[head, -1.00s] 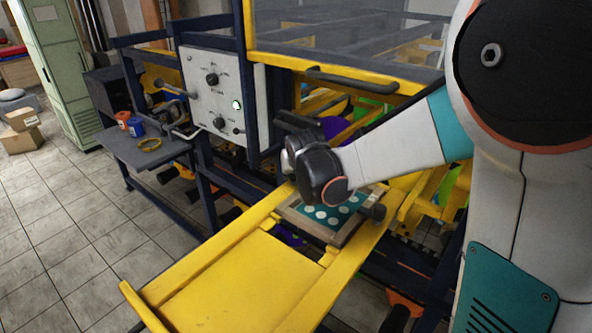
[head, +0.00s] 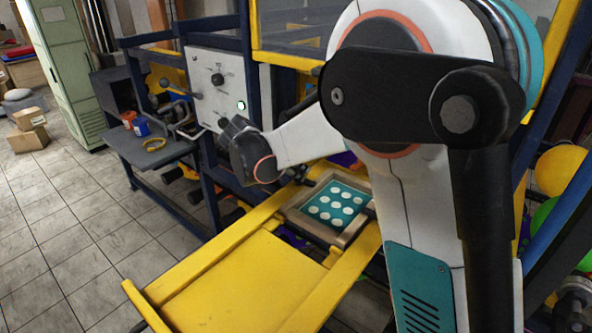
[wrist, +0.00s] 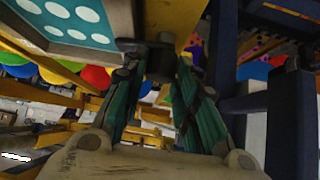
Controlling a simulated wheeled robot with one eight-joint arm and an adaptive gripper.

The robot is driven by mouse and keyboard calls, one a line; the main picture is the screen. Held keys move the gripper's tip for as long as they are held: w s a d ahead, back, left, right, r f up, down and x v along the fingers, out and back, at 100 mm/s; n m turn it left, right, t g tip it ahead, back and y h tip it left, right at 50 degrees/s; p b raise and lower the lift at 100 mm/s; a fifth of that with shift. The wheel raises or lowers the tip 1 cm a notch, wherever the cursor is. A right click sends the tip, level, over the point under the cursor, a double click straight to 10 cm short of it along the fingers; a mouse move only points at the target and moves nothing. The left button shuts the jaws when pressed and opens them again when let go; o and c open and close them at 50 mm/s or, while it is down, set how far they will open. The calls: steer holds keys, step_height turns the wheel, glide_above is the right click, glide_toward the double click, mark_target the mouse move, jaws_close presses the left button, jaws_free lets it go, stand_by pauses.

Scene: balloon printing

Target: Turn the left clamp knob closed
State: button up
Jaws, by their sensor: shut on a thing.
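The printing frame (head: 340,243) has a wooden border around a teal screen with white dots, and lies on the yellow machine bed. In the wrist view its screen (wrist: 66,18) shows at the upper left. The left clamp knob (wrist: 160,62) is a dark piece between my fingertips, beside the frame's edge. My gripper (wrist: 160,75) has its two teal fingers on either side of this knob and is shut on it. In the head view my arm hides the fingertips, so the knob's turn angle cannot be told.
A white control panel (head: 215,85) with knobs and a lit button stands behind my wrist. A side shelf (head: 150,147) holds red and blue cups and a yellow ring. The yellow bed (head: 240,285) is clear in front. Balloons (head: 560,170) are at the right.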

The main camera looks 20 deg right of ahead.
steer(key=shift+w+a+m+g, duration=0.1)
steer(key=shift+m+g, duration=0.3)
steer(key=shift+m, duration=0.2)
steer(key=shift+h, duration=0.3)
steer(key=o, duration=1.1)
steer(key=shift+f, duration=0.1)
steer(key=shift+c, duration=0.2)
steer(key=v, duration=1.2)
steer(key=shift+w, duration=0.2)
steer(key=shift+s, duration=0.1)
